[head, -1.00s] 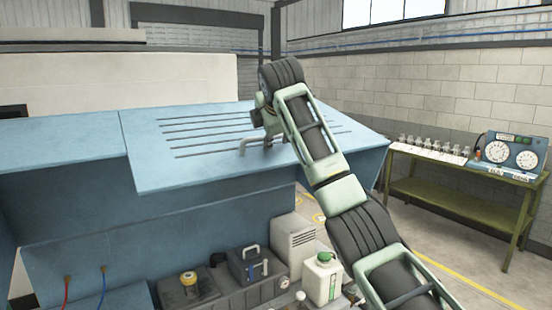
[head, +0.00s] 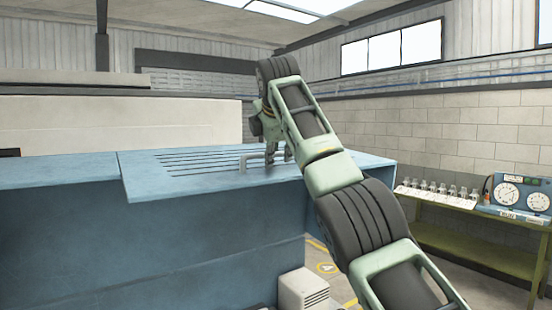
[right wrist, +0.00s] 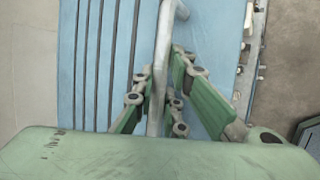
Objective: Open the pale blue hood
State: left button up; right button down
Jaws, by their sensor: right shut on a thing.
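In the right wrist view the green fingers (right wrist: 158,100) are shut around the handle bar (right wrist: 162,55), above the hood's slotted surface (right wrist: 147,35). The fingers partly hide the bar. My left gripper is not in view.
A green table (head: 480,246) on the right holds a blue gauge box (head: 520,197) and a row of small jars (head: 438,188). A pale vented box (head: 303,290) shows below the hood. Floor is visible between the blue housing and the table.

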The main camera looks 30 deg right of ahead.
jog(key=shift+w+a+f, duration=0.1)
jog(key=shift+w+f, duration=0.05)
jog(key=c, duration=1.8)
grip_release()
jog(key=shift+o, duration=0.2)
jog(key=shift+w, duration=0.2)
